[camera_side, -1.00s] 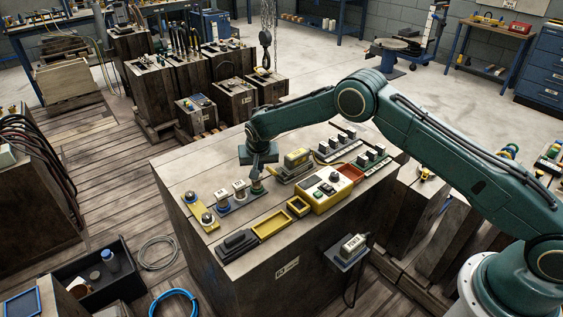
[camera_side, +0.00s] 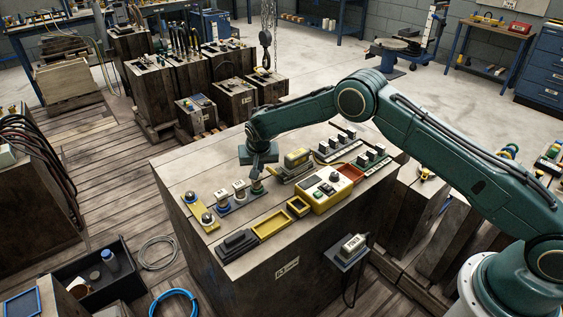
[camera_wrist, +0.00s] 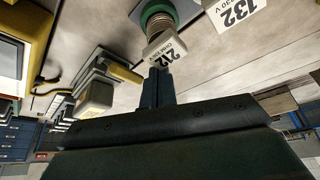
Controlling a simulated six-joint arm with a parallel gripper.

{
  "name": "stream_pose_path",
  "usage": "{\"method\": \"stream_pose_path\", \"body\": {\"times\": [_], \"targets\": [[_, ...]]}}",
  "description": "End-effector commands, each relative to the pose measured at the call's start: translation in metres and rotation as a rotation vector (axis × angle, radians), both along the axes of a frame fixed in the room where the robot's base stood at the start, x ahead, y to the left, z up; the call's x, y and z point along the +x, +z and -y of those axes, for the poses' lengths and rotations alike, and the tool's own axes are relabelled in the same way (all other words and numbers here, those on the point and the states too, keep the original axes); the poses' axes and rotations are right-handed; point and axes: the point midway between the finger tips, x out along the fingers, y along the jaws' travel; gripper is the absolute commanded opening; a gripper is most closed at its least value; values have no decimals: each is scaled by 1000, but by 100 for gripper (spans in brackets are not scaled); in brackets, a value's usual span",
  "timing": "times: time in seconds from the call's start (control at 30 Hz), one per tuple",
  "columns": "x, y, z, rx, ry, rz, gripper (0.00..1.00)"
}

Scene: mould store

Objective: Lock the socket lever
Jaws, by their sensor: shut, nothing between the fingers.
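A green-ringed socket (camera_side: 257,189) stands on the wooden block, at the right end of a short row with white-topped, blue-based sockets (camera_side: 240,191). My gripper (camera_side: 257,178) points down right at the green-ringed socket, shut and empty. In the wrist view the shut fingers (camera_wrist: 158,88) are at the white labelled part (camera_wrist: 166,48) on the green-ringed socket (camera_wrist: 158,18). I cannot tell whether they touch it. This white part may be the lever, but its locked or unlocked position cannot be told. Another white label (camera_wrist: 236,12) is beside it.
A yellow plate with two metal knobs (camera_side: 198,212) lies left of the sockets. A yellow control box (camera_side: 325,190), yellow trays (camera_side: 270,225) and a black block (camera_side: 236,244) are nearer the front. Rows of switches (camera_side: 335,144) stand at the back right.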

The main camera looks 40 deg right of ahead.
Motion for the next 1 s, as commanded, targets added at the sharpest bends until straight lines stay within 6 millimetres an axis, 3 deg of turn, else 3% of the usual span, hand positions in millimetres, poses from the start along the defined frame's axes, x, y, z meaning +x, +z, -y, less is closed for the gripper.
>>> {"method": "stream_pose_path", "body": {"times": [1.0], "targets": [[-1, 3, 22, -1, -4, -3, 0]]}}
